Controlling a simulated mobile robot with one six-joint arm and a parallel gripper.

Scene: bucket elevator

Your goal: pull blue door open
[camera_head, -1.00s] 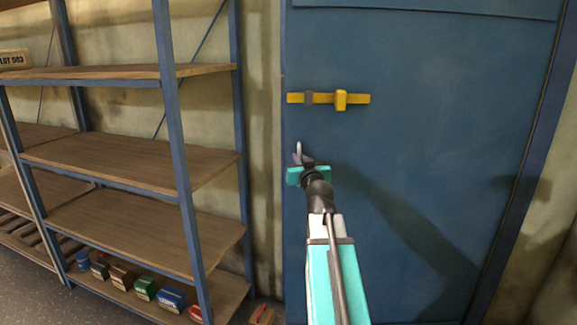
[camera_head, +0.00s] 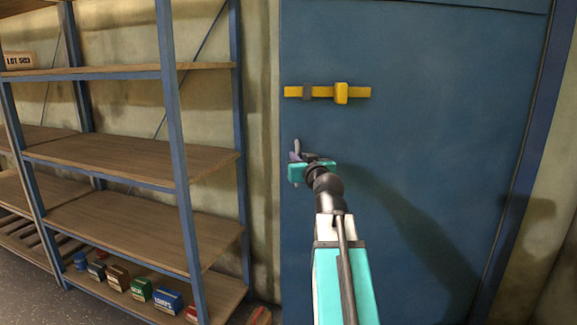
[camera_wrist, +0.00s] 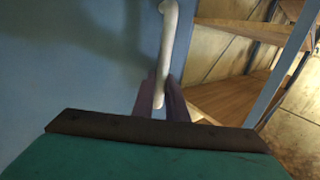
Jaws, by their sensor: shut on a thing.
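The blue door (camera_head: 430,130) fills the right half of the head view. A yellow bolt (camera_head: 357,93) lies across its upper left part. A pale door handle (camera_wrist: 168,40) runs down between my fingers in the wrist view. My gripper (camera_head: 296,153) is at the door's left side, below the bolt, and is shut on the handle. In the wrist view my gripper (camera_wrist: 160,98) has one finger on each side of the handle's lower end. In the head view the gripper mostly hides the handle.
A blue-framed shelf with wooden boards (camera_head: 120,225) stands left of the door, with a strip of wall (camera_head: 261,160) between. Several small boxes (camera_head: 140,289) sit on its bottom board. A box marked LOT 503 (camera_head: 18,60) sits at the upper left.

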